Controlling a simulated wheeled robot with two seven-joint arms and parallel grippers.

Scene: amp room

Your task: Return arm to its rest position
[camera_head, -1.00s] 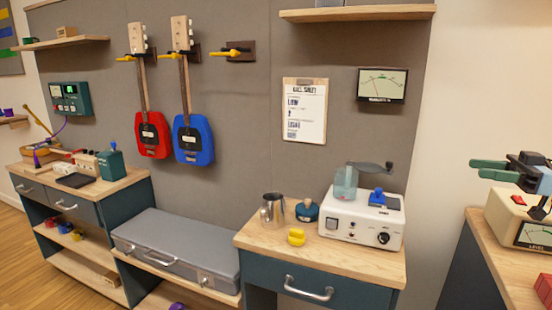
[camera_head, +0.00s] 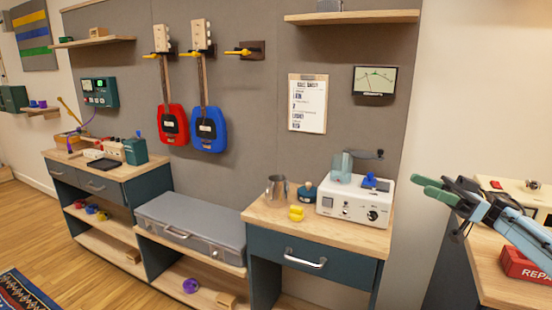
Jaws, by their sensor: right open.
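My right gripper (camera_head: 432,189) shows at the right of the head view, with green fingertips pointing left. Its two fingers are apart, with nothing visible between them. My light-blue arm comes in from the right edge, above the right-hand bench. The gripper is in front of the bare wall, to the right of the white amp box on the middle bench, and touches nothing that I can see. My left gripper is not in view.
The white box (camera_head: 354,202) with dials stands on the wooden-topped bench (camera_head: 372,240), beside a metal jug (camera_head: 277,190) and a yellow object (camera_head: 296,214). A red box (camera_head: 525,268) and a cream device sit on the right bench. A grey case (camera_head: 190,228) lies left.

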